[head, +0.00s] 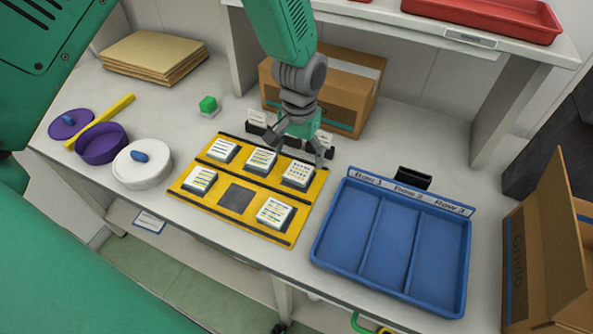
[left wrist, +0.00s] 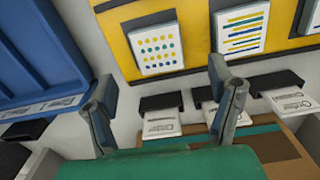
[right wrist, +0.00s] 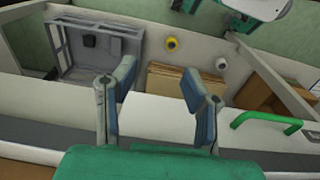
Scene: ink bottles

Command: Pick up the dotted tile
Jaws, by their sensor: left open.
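The dotted tile (head: 298,174) is a white block with yellow and blue dots. It sits at the right end of the back row on the yellow board (head: 212,208). In the left wrist view the dotted tile (left wrist: 156,47) lies just beyond the fingertips, apart from them. My left gripper (head: 297,150) is open and empty, above and just behind the tile; it also shows in the left wrist view (left wrist: 163,84). My right gripper (right wrist: 159,78) is open and empty, away from the board, and shows only in the right wrist view.
Several striped tiles (head: 261,160) share the board, around one bare dark square (head: 236,197). A blue three-row tray (head: 386,240) stands at the right. Card holders (left wrist: 160,115) and a cardboard box (head: 350,108) stand behind. Purple and white round containers (head: 143,165) are at the left.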

